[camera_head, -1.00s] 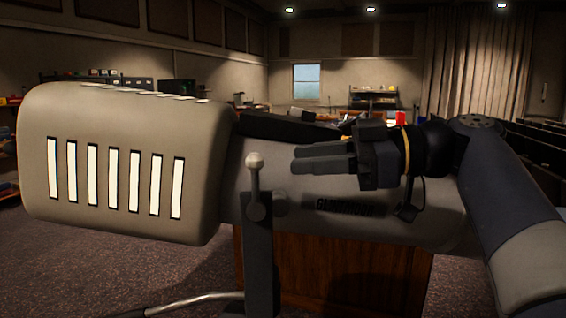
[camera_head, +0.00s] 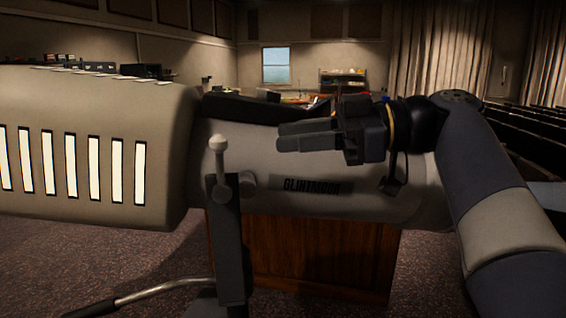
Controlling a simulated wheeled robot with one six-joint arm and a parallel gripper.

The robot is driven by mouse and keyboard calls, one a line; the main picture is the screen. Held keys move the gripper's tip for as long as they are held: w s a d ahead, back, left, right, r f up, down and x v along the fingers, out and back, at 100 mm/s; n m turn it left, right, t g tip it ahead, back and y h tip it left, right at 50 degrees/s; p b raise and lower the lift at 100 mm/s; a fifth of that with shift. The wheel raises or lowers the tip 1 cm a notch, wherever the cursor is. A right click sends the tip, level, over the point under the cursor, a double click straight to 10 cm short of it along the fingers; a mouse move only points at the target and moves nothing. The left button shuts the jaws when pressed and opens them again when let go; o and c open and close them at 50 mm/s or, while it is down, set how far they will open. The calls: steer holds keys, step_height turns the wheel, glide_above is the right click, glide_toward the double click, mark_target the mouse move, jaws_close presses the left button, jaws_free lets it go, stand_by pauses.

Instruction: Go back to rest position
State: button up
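My gripper (camera_head: 280,136) is dark grey and empty. It hangs in the air at the end of my arm, right of the picture's middle, with its two fingers pointing left. The fingers lie close together from this side, and I cannot tell how far apart they are. Behind the gripper in the picture is the grey barrel of a big lamp housing (camera_head: 95,105) with white slots and a dark nameplate. I see no clear contact between the gripper and the barrel.
A dark upright bracket (camera_head: 228,250) with a ball-topped lever stands in front of the barrel. A bent metal handle (camera_head: 165,290) sticks out low at left. A wooden cabinet (camera_head: 325,255) stands below the barrel. Dark rows of seats (camera_head: 535,135) lie at the right.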

steer(key=w+a+f+p, duration=0.1)
steer(key=a, duration=0.8)
steer(key=shift+a, duration=0.2)
steer(key=shift+d, duration=0.15)
